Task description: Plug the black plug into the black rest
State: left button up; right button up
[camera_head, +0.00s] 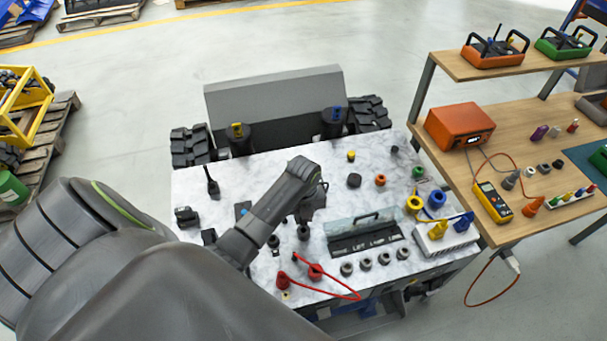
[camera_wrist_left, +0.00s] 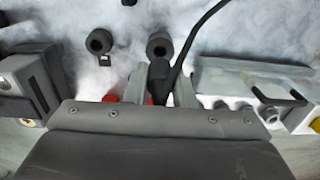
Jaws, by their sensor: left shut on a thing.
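My left gripper (camera_head: 312,212) reaches over the marbled top of the carrier. In the left wrist view its fingers (camera_wrist_left: 160,85) are shut on the black plug (camera_wrist_left: 163,72), whose black cable runs up to the right. Just beyond the plug is a dark ring-shaped socket (camera_wrist_left: 159,44); a second one (camera_wrist_left: 99,41) is to its left. They seem to be the two dark pieces in the head view, one on the left (camera_head: 273,241) and one on the right (camera_head: 303,232). I cannot tell which is the black rest. The plug is apart from both rings. My right gripper is not in view.
A panel with a clear cover and handle (camera_head: 362,232) stands right of the gripper. A red plug (camera_head: 315,271) with a red cable is near the front edge. Yellow and blue rings (camera_head: 437,199) sit to the right. A wooden bench (camera_head: 520,140) stands beside the carrier.

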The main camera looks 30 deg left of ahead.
aim_at(303, 224)
pick_arm(q)
jog(key=shift+p, duration=0.3)
jog(key=shift+f+b, duration=1.3)
jog(key=shift+f, duration=0.95)
jog(key=o, duration=1)
jog(key=shift+o, duration=0.2)
